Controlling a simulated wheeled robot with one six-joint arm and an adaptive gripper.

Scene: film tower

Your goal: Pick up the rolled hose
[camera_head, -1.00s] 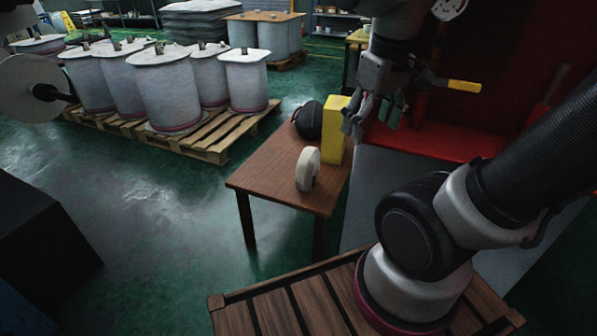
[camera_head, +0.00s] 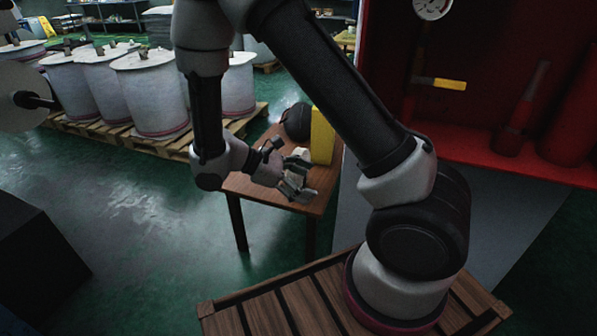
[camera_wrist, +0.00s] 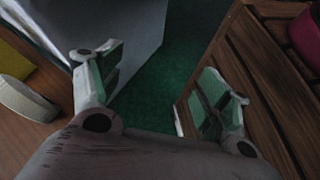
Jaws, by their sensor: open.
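The rolled hose (camera_head: 302,153) is a pale cream roll standing on its edge on the small brown table (camera_head: 240,183). My gripper partly hides it in the head view. In the wrist view the rolled hose (camera_wrist: 27,98) shows at the left edge, outside my fingers. My gripper (camera_head: 301,178) is open and empty, over the front right part of the table. In the wrist view my gripper (camera_wrist: 162,88) has its fingers spread, with green floor between them.
A yellow block (camera_head: 321,137) and a dark round object (camera_head: 296,122) stand behind the hose on the table. A red cabinet (camera_head: 480,135) with a gauge and red cylinders is at right. White drums (camera_head: 152,95) stand on a pallet at left. Green floor lies open left of the table.

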